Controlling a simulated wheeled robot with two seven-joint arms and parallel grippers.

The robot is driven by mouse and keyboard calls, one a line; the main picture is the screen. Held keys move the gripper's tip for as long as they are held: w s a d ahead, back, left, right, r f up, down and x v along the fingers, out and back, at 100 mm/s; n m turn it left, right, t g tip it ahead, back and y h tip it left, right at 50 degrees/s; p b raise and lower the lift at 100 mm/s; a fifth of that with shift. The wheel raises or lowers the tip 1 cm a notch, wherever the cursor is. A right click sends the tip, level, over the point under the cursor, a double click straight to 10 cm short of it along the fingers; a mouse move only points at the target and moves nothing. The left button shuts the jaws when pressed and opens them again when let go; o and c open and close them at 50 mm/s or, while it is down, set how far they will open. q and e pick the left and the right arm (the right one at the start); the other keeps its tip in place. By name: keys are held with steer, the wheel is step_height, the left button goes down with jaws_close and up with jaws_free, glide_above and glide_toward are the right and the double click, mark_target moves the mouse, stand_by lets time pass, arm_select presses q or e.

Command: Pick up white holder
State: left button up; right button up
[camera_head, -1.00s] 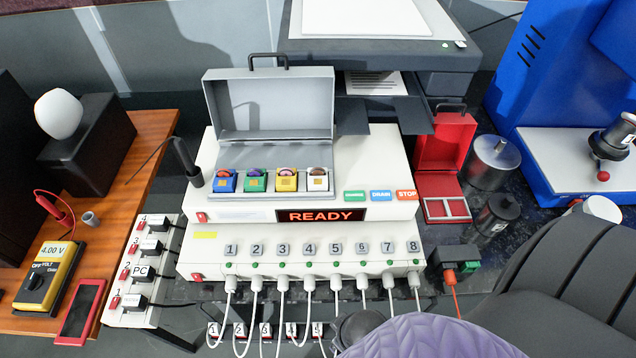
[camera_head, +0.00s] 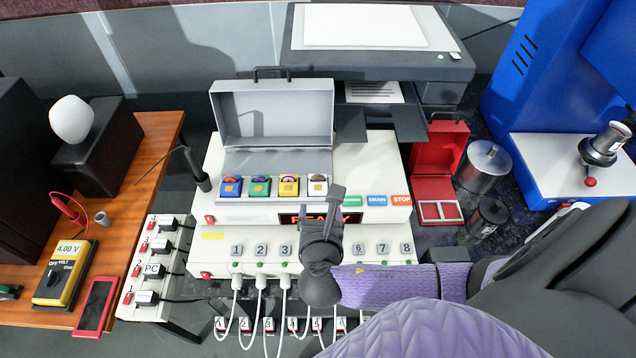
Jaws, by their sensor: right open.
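The white holder (camera_head: 318,186) is the rightmost in a row of small coloured holders in front of the open grey case. A brown-topped round piece sits in it. Blue (camera_head: 231,188), green (camera_head: 260,187) and yellow (camera_head: 289,186) holders stand to its left. My right gripper (camera_head: 328,208) is open and just in front of the white holder, a little to its right, apart from it in the picture. Its height above the machine is hard to tell. It hides part of the red display and several numbered buttons. My left gripper is not in view.
The grey case's raised lid (camera_head: 274,112) stands behind the holders. A white machine with a red display (camera_head: 290,219) lies in front. A red open case (camera_head: 438,150) and metal cylinder (camera_head: 485,165) stand to the right. White cables hang from the front.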

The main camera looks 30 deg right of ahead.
mark_target(318, 180)
steer(key=shift+n+t, duration=0.3)
steer(key=shift+n, duration=0.4)
steer(key=b+x, duration=0.1)
steer(key=x, duration=0.2)
steer(key=b+x, duration=0.1)
steer(key=x, duration=0.3)
steer(key=r+b+x, duration=0.1)
steer(key=x, duration=0.2)
steer(key=shift+w+d, duration=0.1)
steer(key=shift+w, duration=0.3)
steer(key=shift+c, duration=0.4)
jaws_close()
